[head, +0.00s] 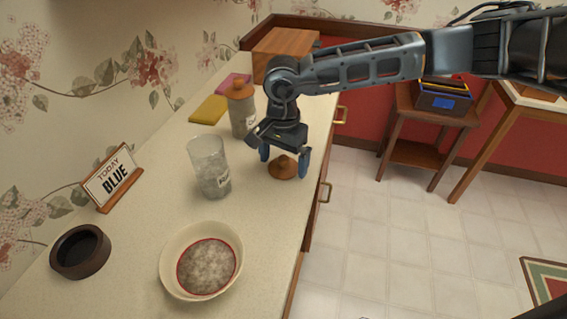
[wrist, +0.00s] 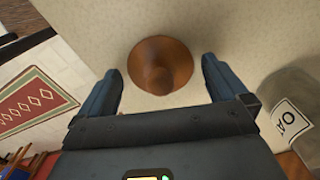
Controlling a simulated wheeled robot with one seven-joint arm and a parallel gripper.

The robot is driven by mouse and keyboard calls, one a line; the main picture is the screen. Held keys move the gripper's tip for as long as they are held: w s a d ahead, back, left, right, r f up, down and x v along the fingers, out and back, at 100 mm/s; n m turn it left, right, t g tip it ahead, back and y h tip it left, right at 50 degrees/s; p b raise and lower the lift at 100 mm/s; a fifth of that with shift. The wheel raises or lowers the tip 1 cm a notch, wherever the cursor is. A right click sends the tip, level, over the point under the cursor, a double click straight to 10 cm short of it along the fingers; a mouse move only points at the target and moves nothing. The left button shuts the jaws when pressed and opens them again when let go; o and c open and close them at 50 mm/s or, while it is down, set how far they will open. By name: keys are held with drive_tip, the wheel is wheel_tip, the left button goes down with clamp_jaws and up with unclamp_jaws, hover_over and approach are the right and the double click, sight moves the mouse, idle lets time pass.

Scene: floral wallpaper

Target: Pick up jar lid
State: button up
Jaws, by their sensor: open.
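The brown jar lid (head: 284,168), round with a knob on top, lies on the counter near its right edge. My gripper (head: 284,167) is open above it, pointing down, with one blue finger on each side of the lid. In the wrist view the lid (wrist: 160,66) shows ahead of and between the two fingertips (wrist: 160,68), its knob towards the camera. I see no finger touching it. A clear glass jar (head: 210,168) with a label stands open to the left of the gripper; part of a labelled jar (wrist: 292,112) shows in the wrist view.
A brown-topped jar (head: 241,110) stands close behind my gripper. The cream counter (head: 135,240) also holds a bowl (head: 172,280), a dark round dish (head: 80,262), a "TODAY BLUE" sign (head: 112,180), yellow (head: 208,110) and pink sponges (head: 234,84), and a wooden box (head: 283,45).

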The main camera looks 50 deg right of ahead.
drive_tip(key=shift+c, duration=0.5)
drive_tip(key=shift+f, duration=0.1)
drive_tip(key=c, duration=1)
